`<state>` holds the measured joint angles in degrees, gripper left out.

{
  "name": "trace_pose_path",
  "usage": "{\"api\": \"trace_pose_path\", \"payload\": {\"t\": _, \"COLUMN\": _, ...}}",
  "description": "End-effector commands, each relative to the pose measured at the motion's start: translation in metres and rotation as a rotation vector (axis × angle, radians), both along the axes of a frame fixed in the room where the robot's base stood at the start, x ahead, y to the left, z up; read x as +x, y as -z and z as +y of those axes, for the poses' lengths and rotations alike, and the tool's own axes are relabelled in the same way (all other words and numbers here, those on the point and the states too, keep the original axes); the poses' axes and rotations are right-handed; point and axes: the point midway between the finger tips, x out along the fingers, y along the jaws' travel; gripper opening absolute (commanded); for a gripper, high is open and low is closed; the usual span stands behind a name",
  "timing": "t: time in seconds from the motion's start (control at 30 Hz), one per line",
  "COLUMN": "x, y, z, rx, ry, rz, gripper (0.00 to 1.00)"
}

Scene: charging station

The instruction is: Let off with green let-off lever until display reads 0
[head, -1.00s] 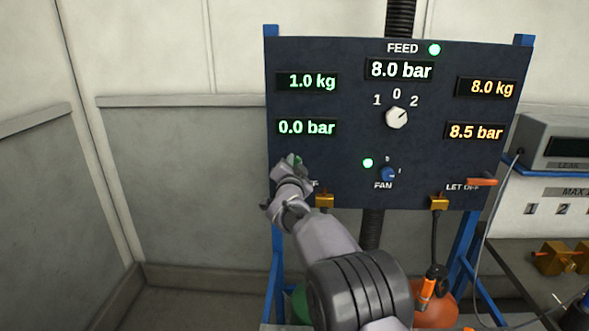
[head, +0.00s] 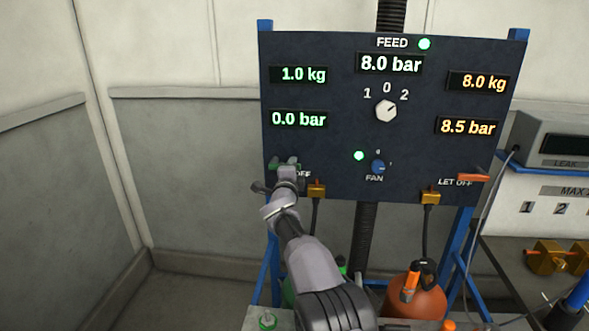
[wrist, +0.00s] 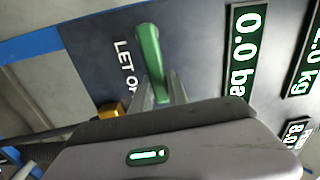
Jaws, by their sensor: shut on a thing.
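The green let-off lever (head: 277,166) is at the lower left of the dark panel, under the green 0.0 bar display (head: 299,119). In the wrist view the lever (wrist: 149,55) stands out between my fingers, beside the partly hidden LET OFF label. My gripper (head: 285,170) is shut on it; its fingers (wrist: 164,92) also show in the wrist view. The green bar display (wrist: 244,50) reads 0.0 there too. My gripper hides part of the lever and label in the head view.
The orange let-off lever (head: 473,178) sits at the panel's right, under the 8.5 bar display (head: 467,127). The feed knob (head: 386,111) and blue fan knob (head: 378,167) lie between. Brass blocks (head: 316,190) with hoses hang at the lower edge. Room left of the panel is clear.

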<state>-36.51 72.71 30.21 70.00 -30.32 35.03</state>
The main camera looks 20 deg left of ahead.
Motion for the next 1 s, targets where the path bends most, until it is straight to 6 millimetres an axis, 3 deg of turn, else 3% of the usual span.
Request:
{"api": "trace_pose_path", "payload": {"t": 0.7, "x": 0.0003, "y": 0.0014, "z": -0.0002, "rx": 0.071, "ry": 0.0, "rz": 0.014, "gripper": 0.0}}
{"api": "trace_pose_path", "payload": {"t": 0.73, "x": 0.0003, "y": 0.0014, "z": -0.0002, "rx": 0.071, "ry": 0.0, "rz": 0.014, "gripper": 0.22}}
{"api": "trace_pose_path", "payload": {"t": 0.83, "x": 0.0001, "y": 0.0018, "z": -0.0002, "rx": 0.07, "ry": 0.0, "rz": 0.014, "gripper": 0.42}}
{"api": "trace_pose_path", "payload": {"t": 1.0, "x": 0.0001, "y": 0.0026, "z": -0.0001, "rx": 0.069, "ry": 0.0, "rz": 0.014, "gripper": 0.42}}
